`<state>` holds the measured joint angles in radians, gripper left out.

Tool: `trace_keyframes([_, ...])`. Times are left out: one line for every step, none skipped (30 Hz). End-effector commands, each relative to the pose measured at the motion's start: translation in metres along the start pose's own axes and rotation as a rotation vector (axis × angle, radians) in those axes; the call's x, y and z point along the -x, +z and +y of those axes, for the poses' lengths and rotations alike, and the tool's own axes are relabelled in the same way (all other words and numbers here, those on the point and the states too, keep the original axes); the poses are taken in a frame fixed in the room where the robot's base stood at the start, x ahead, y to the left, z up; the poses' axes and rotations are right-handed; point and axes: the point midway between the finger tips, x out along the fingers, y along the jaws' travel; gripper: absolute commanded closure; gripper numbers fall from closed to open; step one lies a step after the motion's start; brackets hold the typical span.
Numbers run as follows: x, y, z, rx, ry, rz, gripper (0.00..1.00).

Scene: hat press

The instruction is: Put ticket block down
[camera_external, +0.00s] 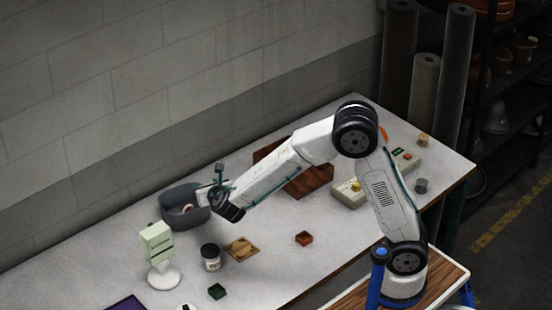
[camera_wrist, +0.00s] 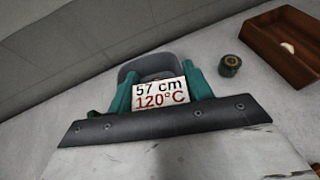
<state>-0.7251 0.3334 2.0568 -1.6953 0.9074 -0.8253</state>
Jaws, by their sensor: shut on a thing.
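The ticket block is a white block with a printed face reading "57 cm" in black and "120°C" in red. In the wrist view the ticket block (camera_wrist: 159,95) sits between the two green fingers of my gripper (camera_wrist: 160,88), which is shut on it. In the external view my gripper (camera_external: 208,189) is at the right rim of a dark grey bin (camera_external: 172,192), and the ticket block (camera_external: 203,196) shows as a small white patch there. The bin (camera_wrist: 128,72) also shows behind the block in the wrist view. I cannot tell whether the block touches the bin.
A brown wooden box (camera_external: 312,181) stands behind my arm. A green stand (camera_external: 158,245), a dark-lidded jar (camera_external: 210,257), a tan tray (camera_external: 242,249), a small red tray (camera_external: 304,238) and a dark green block (camera_external: 217,291) are in front. A small round object (camera_wrist: 229,66) lies right of the bin.

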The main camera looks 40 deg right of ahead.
Motion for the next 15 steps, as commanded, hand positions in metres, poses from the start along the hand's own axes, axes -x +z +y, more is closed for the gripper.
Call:
trace_keyframes([0.028,-0.012,0.006,0.000,0.000,0.000,0.73])
trace_keyframes([0.043,-0.019,0.006,-0.003,-0.008,0.000,0.73])
trace_keyframes([0.062,-0.028,0.006,-0.007,-0.017,0.000,0.73])
trace_keyframes([0.076,-0.035,0.005,-0.009,-0.025,0.000,0.73])
trace_keyframes([0.089,-0.041,0.004,-0.012,-0.032,-0.001,0.73])
trace_keyframes([0.105,-0.049,0.001,-0.016,-0.040,-0.001,0.73])
trace_keyframes([0.117,-0.054,-0.002,-0.019,-0.046,-0.001,0.73])
trace_keyframes([0.127,-0.059,-0.005,-0.021,-0.054,-0.001,0.73])
trace_keyframes([0.139,-0.065,-0.008,-0.025,-0.061,-0.001,0.73])
trace_keyframes([0.147,-0.069,-0.011,-0.027,-0.065,-0.001,0.73])
trace_keyframes([0.155,-0.072,-0.014,-0.029,-0.070,-0.001,0.73])
trace_keyframes([0.164,-0.077,-0.017,-0.031,-0.075,-0.001,0.73])
trace_keyframes([0.170,-0.080,-0.020,-0.033,-0.079,-0.001,0.73])
trace_keyframes([0.175,-0.083,-0.023,-0.035,-0.083,-0.001,0.73])
trace_keyframes([0.183,-0.086,-0.026,-0.037,-0.086,-0.001,0.73])
